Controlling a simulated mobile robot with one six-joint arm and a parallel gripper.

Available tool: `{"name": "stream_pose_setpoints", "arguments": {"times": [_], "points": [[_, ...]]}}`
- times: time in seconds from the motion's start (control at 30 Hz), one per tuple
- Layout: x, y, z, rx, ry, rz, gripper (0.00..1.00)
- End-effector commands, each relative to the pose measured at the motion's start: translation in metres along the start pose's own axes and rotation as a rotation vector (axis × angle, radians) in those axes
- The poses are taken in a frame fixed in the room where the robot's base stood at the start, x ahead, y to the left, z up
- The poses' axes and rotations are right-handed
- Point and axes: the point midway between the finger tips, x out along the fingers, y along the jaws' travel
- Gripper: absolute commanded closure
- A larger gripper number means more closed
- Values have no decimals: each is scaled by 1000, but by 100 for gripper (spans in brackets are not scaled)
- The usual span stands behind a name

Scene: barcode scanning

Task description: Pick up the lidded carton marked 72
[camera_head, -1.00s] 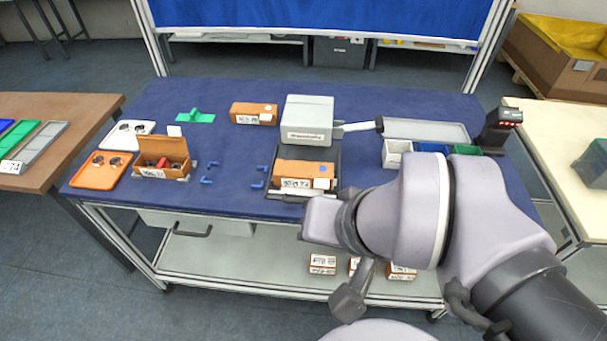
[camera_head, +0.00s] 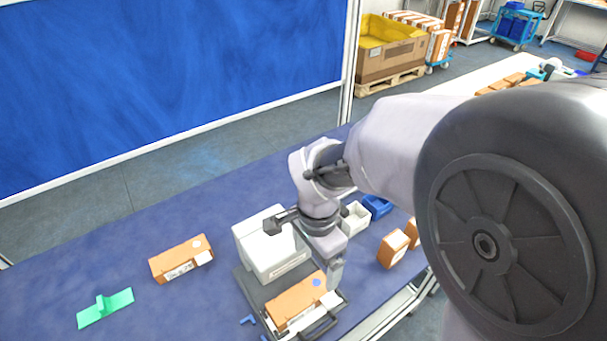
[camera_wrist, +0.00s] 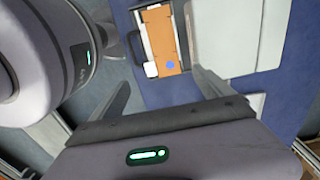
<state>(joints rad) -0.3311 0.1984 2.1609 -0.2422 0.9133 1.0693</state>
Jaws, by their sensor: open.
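An orange-brown carton (camera_head: 297,300) with a white label and a blue dot lies in a dark tray (camera_head: 255,297) in front of a pale grey box-like machine (camera_head: 270,243). I cannot read its number. In the wrist view the same carton (camera_wrist: 165,38) lies ahead of my fingers. My gripper (camera_wrist: 163,90) is open and empty there, apart from the carton. In the head view my gripper (camera_head: 335,274) points down by the carton's right end. Another closed carton (camera_head: 181,260) lies on the blue table at left, its number unreadable.
A green piece (camera_head: 105,308) lies at the far left. Smaller cartons (camera_head: 393,249), a white bin (camera_head: 355,217) and a blue bin (camera_head: 377,206) stand right of my gripper. The grey machine rises close behind the tray. The table between the green piece and left carton is clear.

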Motion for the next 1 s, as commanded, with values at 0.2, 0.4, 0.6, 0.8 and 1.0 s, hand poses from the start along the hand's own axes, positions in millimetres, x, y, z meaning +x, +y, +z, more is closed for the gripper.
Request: {"name": "stream_pose_setpoints", "arguments": {"times": [0.2, 0.4, 0.6, 0.8, 1.0], "points": [[72, 1, 1, 0, -2, 4, 10], [109, 1, 1, 0, -1, 1, 10], [144, -1, 5, -2, -1, 1, 10], [165, -1, 5, -1, -1, 0, 10], [163, -1, 5, -1, -1, -1, 14]]}}
